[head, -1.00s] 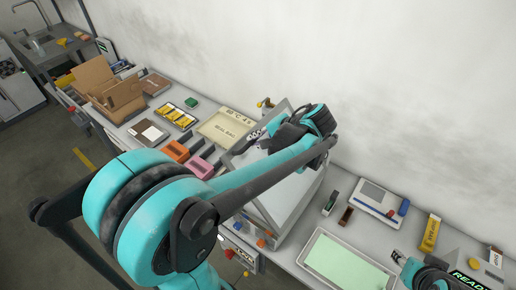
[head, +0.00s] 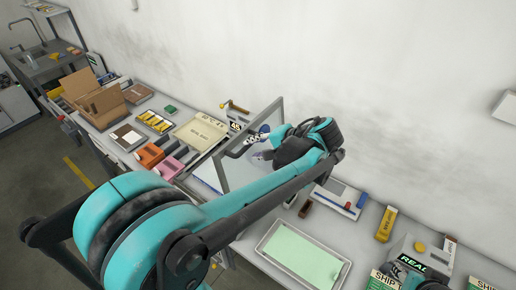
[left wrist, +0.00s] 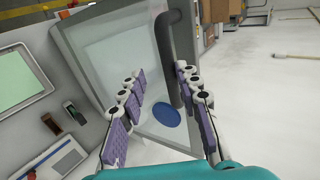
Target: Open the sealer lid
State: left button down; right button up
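The sealer lid (head: 232,172) is a clear pane in a grey frame, raised and standing steeply in the head view. In the left wrist view the lid (left wrist: 110,50) fills the middle, with its dark bar handle (left wrist: 168,50). My left gripper (head: 256,146) is at the lid's upper part. In the left wrist view its fingers (left wrist: 160,72) are spread, with the handle between them, close to the right-hand finger. Whether that finger touches the handle is unclear. My arm hides much of the sealer body. My right gripper (head: 398,269) is at the lower right, partly cut off.
A tray with a green surface (head: 300,252) lies right of the sealer. A white scale-like device (head: 340,198) and a yellow tube (head: 386,224) are behind it. Orange (head: 150,155) and pink (head: 168,168) blocks and an open cardboard box (head: 100,102) are left. The wall stands close behind.

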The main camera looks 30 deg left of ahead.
pick_arm(q)
jog(key=shift+s+d+f, duration=0.15)
jog(key=shift+s+f, duration=0.15)
jog(key=shift+f, duration=0.4)
pick_arm(e)
jog(key=shift+f, duration=0.1)
pick_arm(q)
jog(key=c, duration=1.5)
grip_release()
jog(key=shift+c, duration=0.2)
jog(key=shift+w+a, duration=0.2)
jog(key=shift+a, duration=0.15)
pick_arm(e)
jog(key=shift+w+a, duration=0.1)
jog(key=shift+a, duration=0.25)
pick_arm(q)
jog(key=shift+w+d, duration=0.1)
pick_arm(e)
jog(key=shift+d, duration=0.1)
pick_arm(q)
jog(key=v, duration=1.2)
jog(key=shift+r, duration=0.25)
